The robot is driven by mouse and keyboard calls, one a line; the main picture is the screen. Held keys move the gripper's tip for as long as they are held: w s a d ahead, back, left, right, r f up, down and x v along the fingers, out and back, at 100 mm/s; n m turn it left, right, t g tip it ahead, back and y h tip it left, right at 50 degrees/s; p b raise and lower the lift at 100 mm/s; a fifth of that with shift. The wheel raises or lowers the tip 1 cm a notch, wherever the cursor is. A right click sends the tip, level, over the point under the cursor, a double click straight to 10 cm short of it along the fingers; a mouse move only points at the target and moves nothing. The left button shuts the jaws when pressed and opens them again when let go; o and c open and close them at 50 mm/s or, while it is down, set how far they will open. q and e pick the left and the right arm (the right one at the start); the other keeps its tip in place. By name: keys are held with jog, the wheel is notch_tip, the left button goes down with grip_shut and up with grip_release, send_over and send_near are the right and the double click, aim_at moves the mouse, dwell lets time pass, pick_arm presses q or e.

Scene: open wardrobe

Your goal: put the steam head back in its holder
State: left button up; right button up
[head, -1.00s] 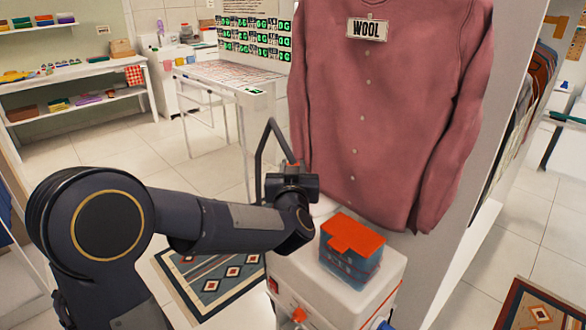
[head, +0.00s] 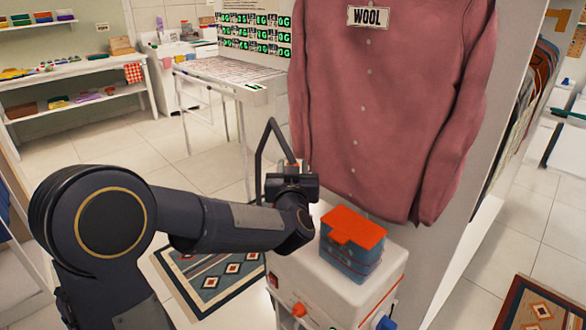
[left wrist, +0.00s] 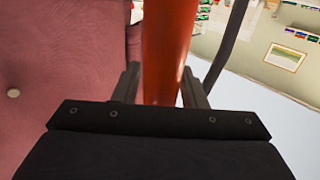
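My left gripper (head: 292,178) is beside the pink shirt's lower left edge, above the steamer unit. In the left wrist view its fingers (left wrist: 160,88) stand close on both sides of an orange-red shaft (left wrist: 168,45), which I take to be the steam head's handle. The head end is out of that view. The white steamer unit (head: 300,285) has a blue water tank (head: 350,262) with an orange lid. A dark bent rod or hose (head: 262,150) rises by the gripper; I cannot tell whether it is the holder. My right gripper is out of view.
The pink shirt (head: 390,120) with a WOOL tag hangs close beside the gripper and shows in the left wrist view (left wrist: 60,60). A white table (head: 225,75) stands behind. A patterned rug (head: 210,280) lies on the tiled floor. Shelves are at the far left.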

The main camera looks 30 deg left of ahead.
pick_arm(q)
jog(key=shift+o, duration=1.3)
jog(key=v, duration=0.7)
jog(key=shift+s+d, duration=0.2)
jog(key=shift+s, duration=0.15)
